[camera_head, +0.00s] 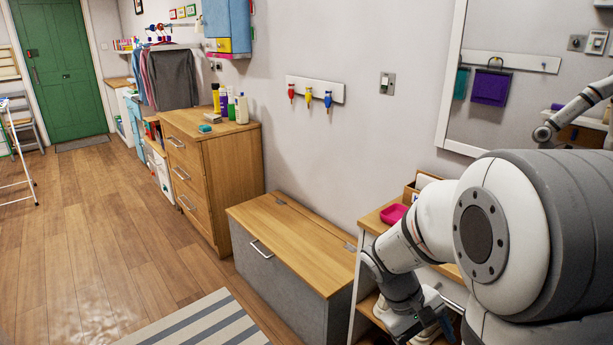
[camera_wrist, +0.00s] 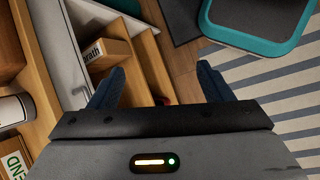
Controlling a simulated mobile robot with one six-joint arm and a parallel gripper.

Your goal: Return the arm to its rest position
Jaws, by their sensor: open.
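My arm fills the right side of the head view, bent down in front of a wooden shelf unit (camera_head: 376,222). Its lower end reaches the bottom edge there, so the gripper itself is not clearly seen. In the wrist view my gripper (camera_wrist: 160,82) has two dark fingers spread apart with nothing between them. Below the fingers are the shelf unit's wooden edges (camera_wrist: 38,62) on the left and the wooden floor (camera_wrist: 184,62).
A wooden-topped chest (camera_head: 295,245) stands left of the shelf unit, a drawer cabinet (camera_head: 212,165) beyond. A pink dish (camera_head: 393,213) sits on the shelf top. In the wrist view, a cardboard box (camera_wrist: 108,58), a teal-rimmed object (camera_wrist: 245,42) and a striped rug (camera_wrist: 290,90) show.

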